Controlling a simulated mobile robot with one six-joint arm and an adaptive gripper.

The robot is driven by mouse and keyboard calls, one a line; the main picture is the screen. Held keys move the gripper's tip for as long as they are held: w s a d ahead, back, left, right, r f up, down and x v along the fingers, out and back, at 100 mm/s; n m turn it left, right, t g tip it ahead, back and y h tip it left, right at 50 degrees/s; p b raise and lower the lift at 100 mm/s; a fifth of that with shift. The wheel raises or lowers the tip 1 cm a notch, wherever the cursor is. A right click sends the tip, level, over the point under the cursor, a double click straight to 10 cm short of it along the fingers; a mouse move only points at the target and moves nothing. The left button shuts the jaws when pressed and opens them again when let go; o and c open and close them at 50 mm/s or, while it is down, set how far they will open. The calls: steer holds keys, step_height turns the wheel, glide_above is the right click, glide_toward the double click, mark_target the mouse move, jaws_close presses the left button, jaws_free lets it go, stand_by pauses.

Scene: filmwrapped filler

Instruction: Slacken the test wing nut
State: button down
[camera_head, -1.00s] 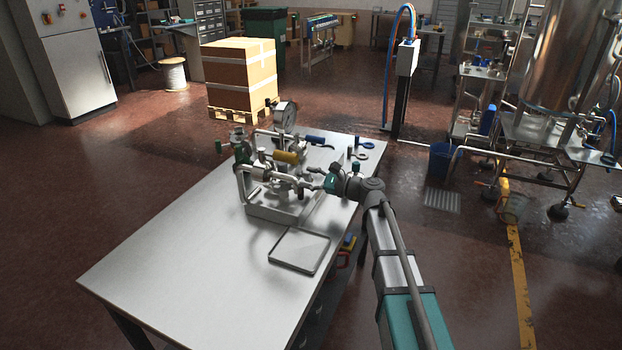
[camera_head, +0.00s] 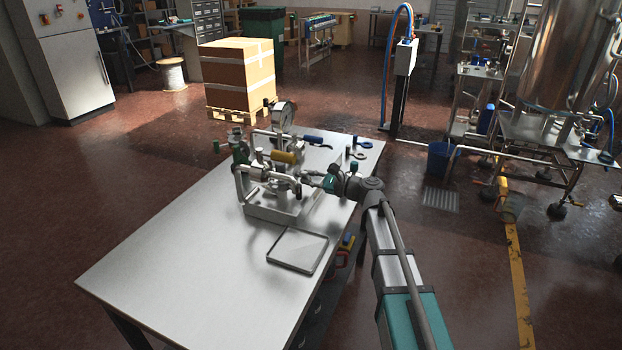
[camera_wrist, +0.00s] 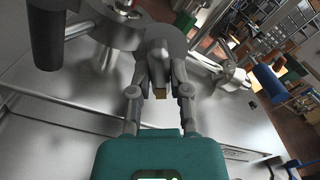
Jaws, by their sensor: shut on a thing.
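A metal pipe rig with valves and clamps (camera_head: 262,212) stands on the steel table. My gripper (camera_head: 305,184) reaches in from the right to the near pipe of the rig. In the wrist view my gripper (camera_wrist: 158,82) has its two fingers closed in around a small part at the grey clamp (camera_wrist: 162,38), which I take to be the test wing nut. The fingers cover most of that part. A little brass-coloured metal (camera_wrist: 160,94) shows between them. How far the nut is turned cannot be seen.
A dark handle (camera_wrist: 45,38) is left of the fingers in the wrist view. The gauge (camera_head: 282,116) and yellow handle (camera_head: 284,157) rise from the rig. An empty shallow tray (camera_head: 297,250) lies in front. The table's left part (camera_head: 170,255) is clear.

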steer(key=shift+a, duration=0.2)
steer(key=n, duration=0.5)
steer(key=shift+n, duration=0.4)
steer(key=n, duration=0.6)
steer(key=shift+r, duration=0.1)
steer(key=n, duration=0.6)
steer(key=shift+s+n, duration=0.1)
steer(key=shift+n, duration=0.3)
steer(key=n, duration=0.5)
steer(key=shift+n, duration=0.4)
steer(key=c, duration=0.6)
jaws_free()
steer(key=shift+r, duration=0.1)
